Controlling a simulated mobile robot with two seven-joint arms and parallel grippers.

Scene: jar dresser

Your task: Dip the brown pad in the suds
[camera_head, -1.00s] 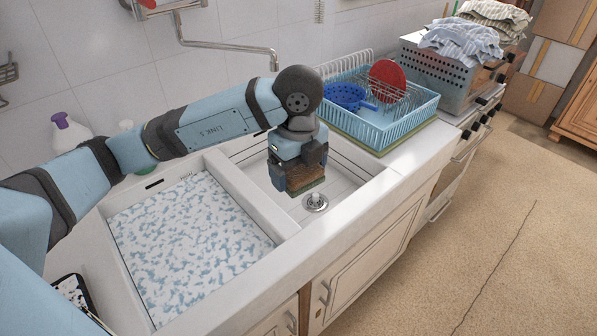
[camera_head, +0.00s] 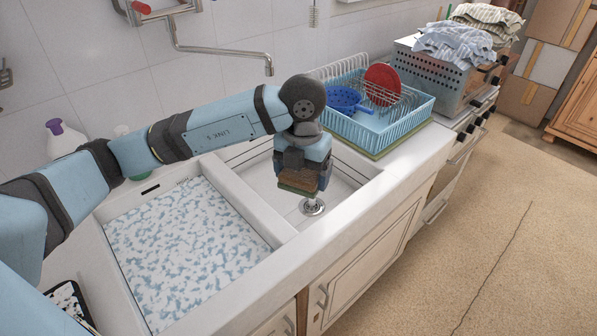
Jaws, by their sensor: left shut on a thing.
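My left gripper (camera_head: 301,172) is shut on the brown pad (camera_head: 298,182), which has a greenish underside. It holds the pad over the empty right basin (camera_head: 345,180), just above and left of the drain (camera_head: 312,206). The suds (camera_head: 185,245) are white and blue patches that fill the left basin, to the left of the gripper. The sink's divider (camera_head: 243,205) lies between the pad and the suds. My right gripper is not in view.
A blue dish rack (camera_head: 392,128) with a red plate (camera_head: 382,84) and blue colander (camera_head: 347,99) stands right of the sink. A white bottle with a purple cap (camera_head: 62,138) stands behind the left basin. The tap (camera_head: 225,48) is above the sink.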

